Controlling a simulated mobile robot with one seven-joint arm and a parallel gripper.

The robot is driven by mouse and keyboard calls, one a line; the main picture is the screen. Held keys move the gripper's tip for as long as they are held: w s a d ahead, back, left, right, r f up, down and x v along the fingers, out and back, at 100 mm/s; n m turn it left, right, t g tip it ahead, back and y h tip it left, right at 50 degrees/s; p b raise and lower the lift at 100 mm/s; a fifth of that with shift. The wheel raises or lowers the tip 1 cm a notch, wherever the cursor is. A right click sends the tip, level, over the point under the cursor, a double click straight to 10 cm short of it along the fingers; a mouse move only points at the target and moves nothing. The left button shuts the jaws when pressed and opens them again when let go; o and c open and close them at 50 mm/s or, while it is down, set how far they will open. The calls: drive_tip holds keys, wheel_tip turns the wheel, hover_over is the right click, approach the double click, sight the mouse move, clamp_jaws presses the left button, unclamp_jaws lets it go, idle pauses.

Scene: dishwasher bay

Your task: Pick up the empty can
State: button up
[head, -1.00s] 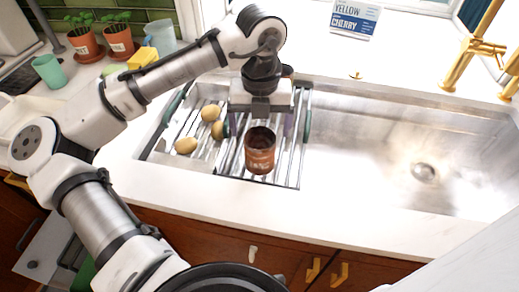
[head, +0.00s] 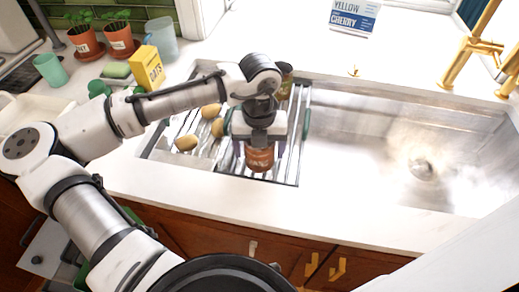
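The empty can (head: 260,160), rusty brown-red, stands on the metal drying rack over the left part of the sink. In the head view only its lower part shows; its top is hidden behind my gripper. My gripper (head: 260,154) is over the can, pointing down, with a finger on the left and right sides of it. The fingers look spread wider than the can, so it seems open. Whether either finger touches the can is not clear.
Several potatoes lie on the rack's left, such as one potato (head: 187,143). Another can (head: 285,80) stands behind my wrist, partly hidden. A yellow oats box (head: 146,68) stands back left. The sink basin (head: 390,150) to the right is empty.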

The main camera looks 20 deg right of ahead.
drive_tip(key=c, duration=0.8)
drive_tip(key=shift+r, duration=0.1)
drive_tip(key=shift+c, duration=0.2)
